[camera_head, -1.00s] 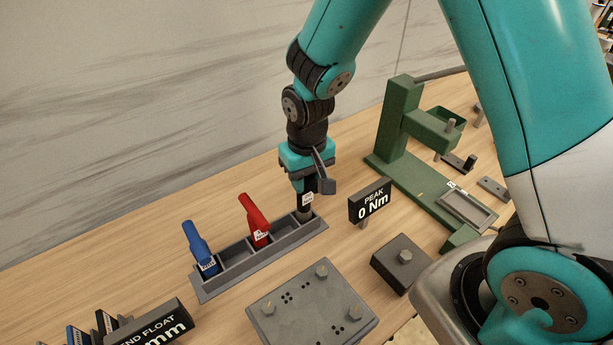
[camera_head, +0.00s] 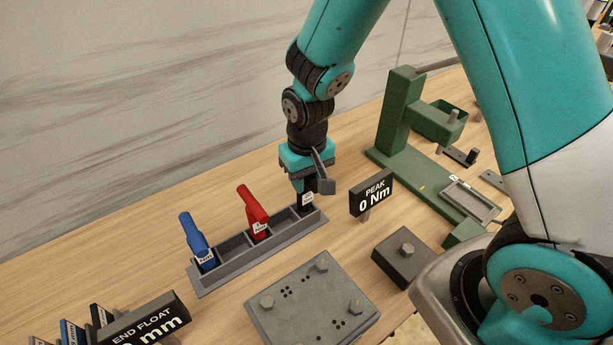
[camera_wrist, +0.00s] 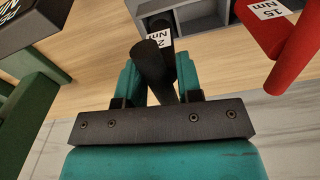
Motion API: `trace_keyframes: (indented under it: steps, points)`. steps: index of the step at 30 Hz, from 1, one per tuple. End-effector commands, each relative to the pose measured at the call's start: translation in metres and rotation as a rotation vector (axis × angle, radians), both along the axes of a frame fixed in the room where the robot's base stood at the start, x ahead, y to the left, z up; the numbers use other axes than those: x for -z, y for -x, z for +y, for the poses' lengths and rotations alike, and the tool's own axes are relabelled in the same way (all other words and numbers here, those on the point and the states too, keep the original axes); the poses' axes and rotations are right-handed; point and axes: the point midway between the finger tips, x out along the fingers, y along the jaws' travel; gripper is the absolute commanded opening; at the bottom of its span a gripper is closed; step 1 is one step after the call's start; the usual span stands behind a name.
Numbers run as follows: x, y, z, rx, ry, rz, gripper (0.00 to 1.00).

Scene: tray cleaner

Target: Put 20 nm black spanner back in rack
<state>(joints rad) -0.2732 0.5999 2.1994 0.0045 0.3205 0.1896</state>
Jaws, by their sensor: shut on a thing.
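The black spanner (camera_head: 307,200) with a white label is in my gripper (camera_head: 304,186), which is shut on it. The spanner stands upright in the right end compartment of the grey rack (camera_head: 225,278); its lower part is hidden by the rack's walls. In the wrist view, the black spanner (camera_wrist: 152,62) shows between the teal fingers of my gripper (camera_wrist: 153,80), and its label is partly hidden. The red spanner (camera_head: 254,212), marked 15 Nm in the wrist view (camera_wrist: 292,38), leans in the middle of the rack. The blue spanner (camera_head: 196,242) leans in the left compartment.
A "PEAK 0 Nm" sign (camera_head: 371,194) stands just right of the rack. A green press-like stand (camera_head: 398,115) is behind it. A grey plate with bolts (camera_head: 313,300) and a dark block with a bolt (camera_head: 405,258) lie in front. An "END FLOAT" sign (camera_head: 150,320) is front left.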

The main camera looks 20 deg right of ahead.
Motion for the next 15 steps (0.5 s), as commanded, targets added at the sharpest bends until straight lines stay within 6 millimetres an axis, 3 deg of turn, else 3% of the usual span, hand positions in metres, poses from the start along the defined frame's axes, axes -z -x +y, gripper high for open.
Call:
trace_keyframes:
  steps: [6,7,10,15]
  points:
    - [0.0062,-0.0003,0.0001,0.000,0.000,-0.001,0.05]
    - [0.0054,-0.0004,0.0001,0.000,0.000,-0.001,0.38]
    - [0.0049,-0.0003,0.0001,0.000,0.000,-0.001,0.61]
    - [0.0050,-0.0002,0.0000,0.000,0.000,-0.001,0.63]
